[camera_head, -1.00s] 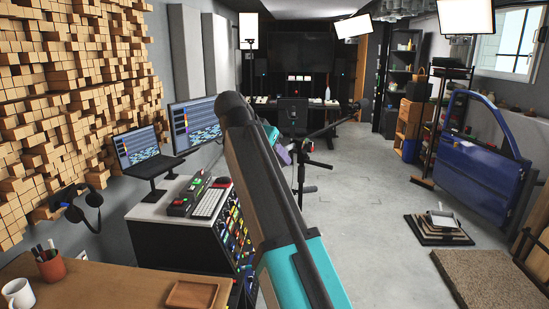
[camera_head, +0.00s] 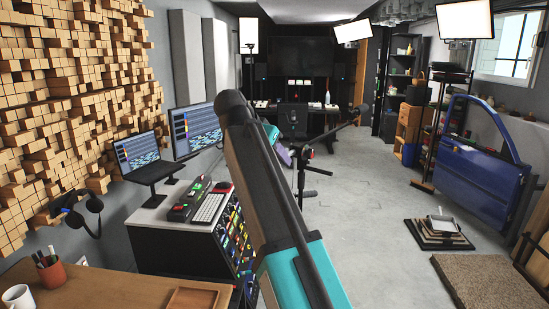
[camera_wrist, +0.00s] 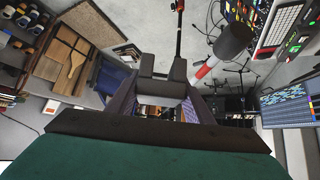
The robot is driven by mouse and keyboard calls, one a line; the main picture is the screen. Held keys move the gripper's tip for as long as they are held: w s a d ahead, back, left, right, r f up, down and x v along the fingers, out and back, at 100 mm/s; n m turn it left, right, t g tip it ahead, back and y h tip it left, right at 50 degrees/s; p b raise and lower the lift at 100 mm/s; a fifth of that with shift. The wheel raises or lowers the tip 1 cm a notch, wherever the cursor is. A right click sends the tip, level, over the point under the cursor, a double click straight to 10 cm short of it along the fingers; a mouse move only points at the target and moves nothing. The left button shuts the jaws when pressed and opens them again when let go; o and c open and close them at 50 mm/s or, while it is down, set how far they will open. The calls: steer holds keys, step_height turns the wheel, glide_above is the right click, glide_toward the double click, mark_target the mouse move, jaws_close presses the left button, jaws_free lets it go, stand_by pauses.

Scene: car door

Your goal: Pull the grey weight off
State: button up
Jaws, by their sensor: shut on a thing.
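In the wrist view my gripper (camera_wrist: 163,70) has its two dark fingers close together, with a grey piece (camera_wrist: 162,88) between them that I take for the grey weight. Its outline is partly hidden by the fingers. A dark grey cylinder with a white and red band (camera_wrist: 235,40) lies up and right of the fingers, apart from them. In the head view my gripper (camera_head: 285,156) is beside the near end of a boom stand (camera_head: 304,165). The boom (camera_head: 335,130) slopes up to the right to a dark end piece. My arm hides the weight there.
A black equipment cabinet (camera_head: 190,240) with keyboard and mixer stands left of my arm, with monitors (camera_head: 195,128) behind it. A wooden desk (camera_head: 110,290) is at near left. A blue car door (camera_head: 480,165) stands at right. The floor between the stand and door is mostly clear.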

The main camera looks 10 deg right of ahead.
steer(key=shift+r+p, duration=0.7)
steer(key=shift+r, duration=0.85)
